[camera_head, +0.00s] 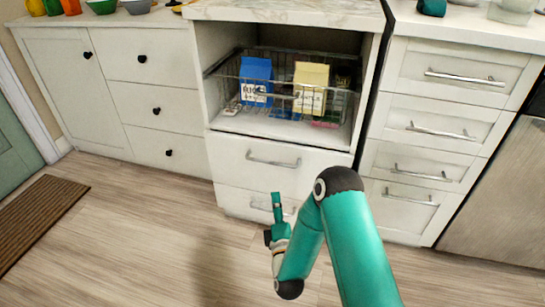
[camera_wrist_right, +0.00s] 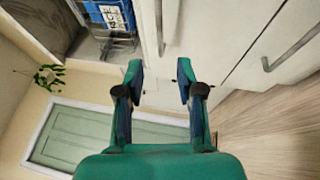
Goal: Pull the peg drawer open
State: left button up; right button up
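In the head view, a white closed drawer with a metal bar handle (camera_head: 273,160) sits below the open wire basket in the middle cabinet. Another closed white drawer (camera_head: 232,201) is under it, its handle partly hidden by my right gripper. No pegs show, so I cannot tell which drawer is the peg drawer. My right gripper (camera_head: 277,203) is in front of the lower drawer, pointing up in the picture. In the right wrist view my right gripper (camera_wrist_right: 160,72) is open and empty, with a metal handle (camera_wrist_right: 160,25) beyond its fingertips, apart from them. My left gripper is out of view.
The wire basket (camera_head: 225,88) holds a blue carton (camera_head: 256,75) and a cream carton (camera_head: 311,80). Closed drawers (camera_head: 440,125) stand to the right, and a cabinet (camera_head: 70,75) with black knobs to the left. The wood floor (camera_head: 140,240) is clear; a brown mat (camera_head: 40,215) lies left.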

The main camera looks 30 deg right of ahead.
aim_at(271, 163)
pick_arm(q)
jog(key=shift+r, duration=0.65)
pick_arm(e)
jog(key=x, duration=1.5)
jog(key=shift+w+r, duration=0.1)
grip_shut()
